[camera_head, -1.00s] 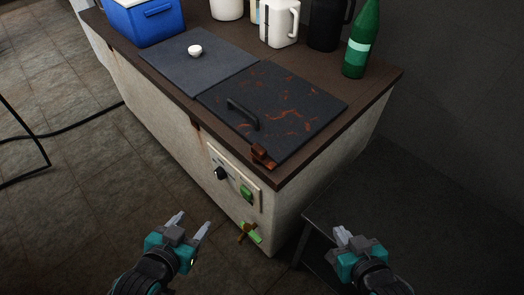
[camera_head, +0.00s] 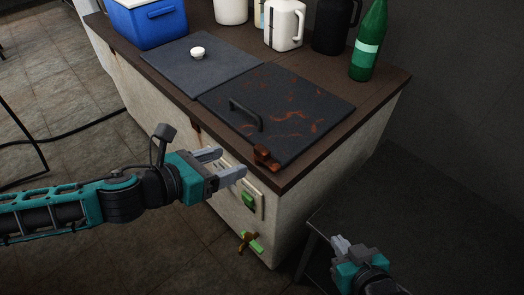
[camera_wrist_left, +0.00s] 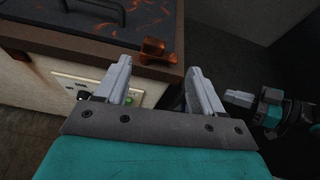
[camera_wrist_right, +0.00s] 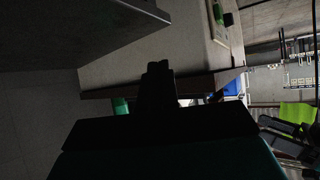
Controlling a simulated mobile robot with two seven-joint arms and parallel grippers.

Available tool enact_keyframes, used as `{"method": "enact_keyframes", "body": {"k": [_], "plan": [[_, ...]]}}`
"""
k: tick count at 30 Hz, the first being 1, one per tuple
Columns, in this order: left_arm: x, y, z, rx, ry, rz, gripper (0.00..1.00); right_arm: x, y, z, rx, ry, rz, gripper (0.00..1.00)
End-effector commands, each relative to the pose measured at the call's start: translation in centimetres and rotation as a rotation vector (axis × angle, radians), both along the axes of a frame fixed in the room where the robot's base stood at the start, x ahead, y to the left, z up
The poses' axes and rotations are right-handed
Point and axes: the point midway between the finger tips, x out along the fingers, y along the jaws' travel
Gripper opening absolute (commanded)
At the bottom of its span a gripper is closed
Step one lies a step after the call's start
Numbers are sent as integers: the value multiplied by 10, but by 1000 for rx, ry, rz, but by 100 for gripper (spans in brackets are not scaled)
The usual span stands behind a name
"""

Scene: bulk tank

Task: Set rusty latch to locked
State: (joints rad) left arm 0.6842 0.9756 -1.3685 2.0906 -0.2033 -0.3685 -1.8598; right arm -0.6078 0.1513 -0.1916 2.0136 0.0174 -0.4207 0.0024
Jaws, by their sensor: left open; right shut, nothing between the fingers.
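The rusty latch (camera_head: 266,157) is a small orange-brown piece at the front edge of the tank top, by the corner of the rust-streaked dark lid (camera_head: 300,115). It also shows in the left wrist view (camera_wrist_left: 157,50), beyond my fingertips. My left gripper (camera_head: 231,162) is open and empty, in front of the tank's control panel, a little left of the latch and apart from it. My right gripper (camera_head: 340,245) is shut and empty, low at the right, away from the latch. In the right wrist view its fingers (camera_wrist_right: 158,72) are dark and together.
The lid has a black handle (camera_head: 245,115). The panel below has a green switch (camera_head: 249,200), with a brass tap (camera_head: 245,240) beneath. A blue cooler (camera_head: 148,22), white jug (camera_head: 285,25) and green bottle (camera_head: 368,45) stand at the back. A dark low table (camera_head: 370,205) is at the right.

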Motion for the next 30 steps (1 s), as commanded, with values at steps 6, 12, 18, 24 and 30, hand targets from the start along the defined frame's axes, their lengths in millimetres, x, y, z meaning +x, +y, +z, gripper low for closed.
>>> {"method": "enact_keyframes", "body": {"k": [6, 12, 18, 24, 30], "plan": [[7, 5, -4, 79, -62, -29, 68, 1, 1, -1, 2, -5, 3, 0], [26, -17, -16, 74, -61, -31, 68, 2, 3, -3, 7, -8, 5, 0], [53, -44, -32, 73, -59, -30, 68, 4, 7, -6, 13, -6, 11, 0], [74, -65, -45, 74, -58, -29, 68, 6, 12, -9, 21, -8, 18, 0], [85, -75, -50, 74, -58, -29, 68, 8, 13, -6, 24, -15, 19, 0]]}}
